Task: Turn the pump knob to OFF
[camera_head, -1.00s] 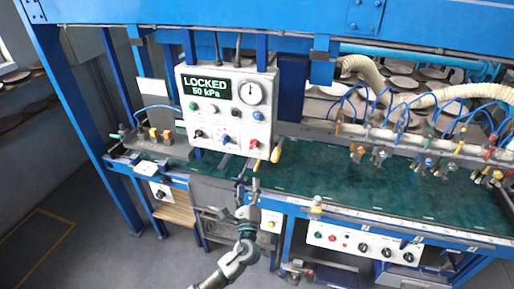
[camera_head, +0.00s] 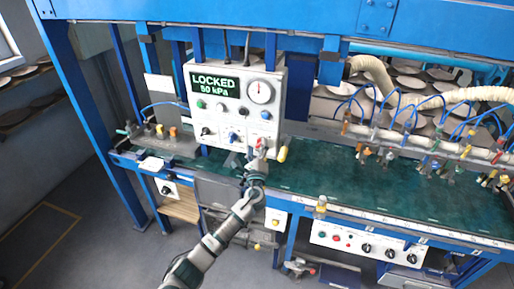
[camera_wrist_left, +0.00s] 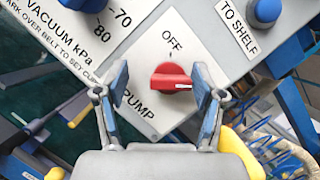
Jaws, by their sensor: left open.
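The red pump knob (camera_wrist_left: 168,78) is on a white plate marked OFF and PUMP on the control panel (camera_head: 222,128). A white mark shows near its right end in the left wrist view, not straight at the OFF label (camera_wrist_left: 172,45). In the head view the red knob (camera_head: 262,142) is partly covered by my left gripper (camera_head: 261,151). In the left wrist view my left gripper (camera_wrist_left: 163,88) is open, its blue-padded fingers on either side of the knob with gaps. My right gripper is not in view.
The panel display (camera_head: 213,86) reads LOCKED, 50 kPa. A blue button (camera_wrist_left: 266,10) marked TO SHELF and a vacuum dial (camera_wrist_left: 75,4) lie near the knob. A yellow handle (camera_head: 282,154) hangs beside the panel's lower right. The green belt (camera_head: 340,178) extends right.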

